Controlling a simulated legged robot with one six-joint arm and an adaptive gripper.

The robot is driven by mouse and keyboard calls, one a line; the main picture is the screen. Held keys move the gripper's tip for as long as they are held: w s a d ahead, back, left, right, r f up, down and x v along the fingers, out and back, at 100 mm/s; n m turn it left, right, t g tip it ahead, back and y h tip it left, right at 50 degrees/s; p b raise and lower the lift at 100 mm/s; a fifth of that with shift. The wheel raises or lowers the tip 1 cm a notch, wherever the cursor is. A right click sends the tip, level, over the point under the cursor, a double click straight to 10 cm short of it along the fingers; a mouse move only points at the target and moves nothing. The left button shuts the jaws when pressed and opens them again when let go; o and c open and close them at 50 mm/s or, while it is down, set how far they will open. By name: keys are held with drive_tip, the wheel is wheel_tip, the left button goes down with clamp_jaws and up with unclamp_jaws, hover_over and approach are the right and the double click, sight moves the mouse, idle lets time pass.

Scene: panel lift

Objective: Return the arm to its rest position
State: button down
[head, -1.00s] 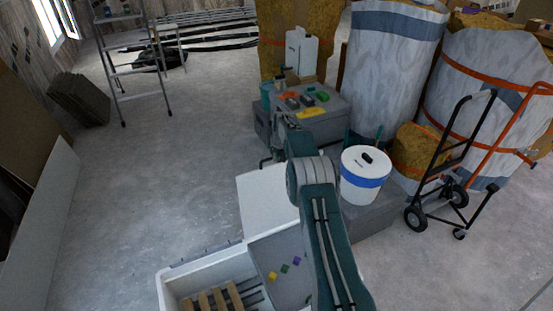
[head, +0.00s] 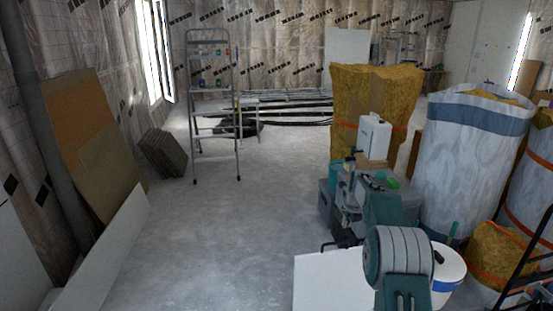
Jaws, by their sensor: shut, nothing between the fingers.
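My arm rises from the bottom edge, right of the middle, in the head view. Its teal and grey elbow joint is large in front. The forearm runs up and left to a grey wrist in front of the grey cases. My gripper (head: 329,245) shows small and dark below the wrist, above the far edge of a white panel (head: 328,280). Its fingers are shut with nothing between them. Part of the gripper and wrist blends into the dark things behind.
Grey cases (head: 398,206) with tools and a white jerrycan (head: 374,137) stand behind the arm. A white bucket (head: 449,268) is close right of the elbow. Wrapped insulation rolls (head: 468,155) fill the right. A stepladder (head: 212,105) stands far back. The floor at left centre is clear.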

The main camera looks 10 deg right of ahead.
drive_tip(key=s+a+r+n+t, duration=0.1)
drive_tip(key=s+a+r+n, duration=0.4)
drive_tip(key=s+r+n, duration=0.4)
drive_tip(key=s+a+r+n, duration=0.5)
drive_tip(key=s+r+n, duration=0.3)
drive_tip(key=s+r, duration=0.3)
drive_tip(key=s+a+f+n, duration=0.2)
drive_tip(key=s+n, duration=0.6)
drive_tip(key=s, duration=0.5)
drive_tip(key=s+a+f+n+t, duration=0.1)
drive_tip(key=s+a+f+n, duration=0.1)
drive_tip(key=s+n, duration=0.7)
drive_tip(key=s+a, duration=0.1)
drive_tip(key=s, duration=0.4)
drive_tip(key=shift+s+a+f, duration=0.15)
drive_tip(key=shift+s+a, duration=0.15)
